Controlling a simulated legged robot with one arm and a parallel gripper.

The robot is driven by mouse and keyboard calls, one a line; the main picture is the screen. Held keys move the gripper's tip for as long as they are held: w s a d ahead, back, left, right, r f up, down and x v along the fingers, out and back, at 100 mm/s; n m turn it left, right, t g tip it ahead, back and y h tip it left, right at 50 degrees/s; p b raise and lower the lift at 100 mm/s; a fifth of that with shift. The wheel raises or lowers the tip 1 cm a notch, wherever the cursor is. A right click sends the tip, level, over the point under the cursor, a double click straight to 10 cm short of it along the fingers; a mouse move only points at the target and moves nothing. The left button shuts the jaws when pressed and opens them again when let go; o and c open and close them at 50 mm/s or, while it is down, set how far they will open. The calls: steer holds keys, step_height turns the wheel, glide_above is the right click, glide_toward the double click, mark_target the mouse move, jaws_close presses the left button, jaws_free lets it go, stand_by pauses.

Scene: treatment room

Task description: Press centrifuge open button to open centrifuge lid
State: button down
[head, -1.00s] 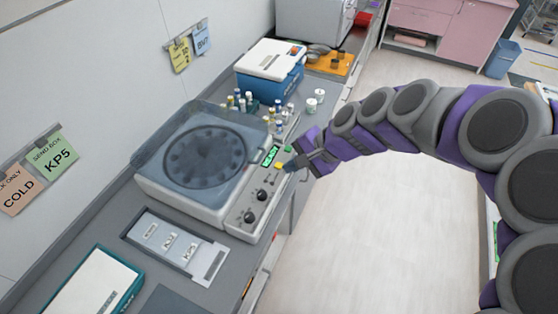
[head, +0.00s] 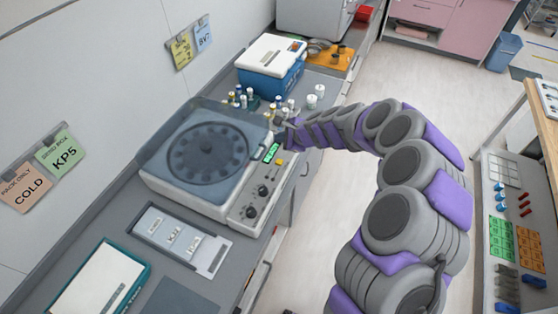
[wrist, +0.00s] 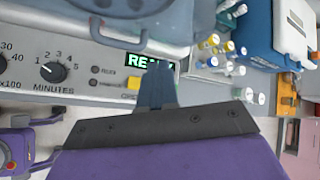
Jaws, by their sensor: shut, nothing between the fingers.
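The centrifuge (head: 190,195) stands on the counter, with a dark rotor showing through its bluish see-through lid (head: 240,118). The lid looks down, with its handle (wrist: 118,40) by the front panel in the wrist view. The panel has a green-lit display reading READY (head: 271,153), knobs (wrist: 53,72) and a yellow button (head: 280,162), which also shows in the wrist view (wrist: 135,85). My gripper (head: 281,127) is shut and empty at the panel's far end. In the wrist view its tips (wrist: 157,70) overlap the display and a label below it. Contact cannot be told. No green button shows; my gripper may hide it.
Several small vials (head: 240,97) and a blue-and-white box (head: 270,65) stand just beyond the centrifuge. A labelled tray (head: 178,240) lies nearer on the counter. The floor (head: 315,200) right of the counter is clear.

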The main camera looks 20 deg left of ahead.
mark_target(281, 163)
steer(key=shift+f, duration=0.1)
step_height(281, 163, down, 9)
steer(key=b, duration=0.6)
steer(key=shift+b, duration=0.4)
stand_by(1.7)
steer(key=shift+f, duration=0.15)
steer(key=shift+s+f+b, duration=0.1)
steer(key=shift+f+b, duration=0.45)
steer(key=shift+b, duration=0.15)
stand_by(0.6)
steer(key=shift+r, duration=0.1)
steer(key=shift+r+p, duration=0.75)
steer(key=shift+r, duration=0.1)
steer(key=shift+r+p, duration=1.85)
steer(key=shift+r, duration=0.65)
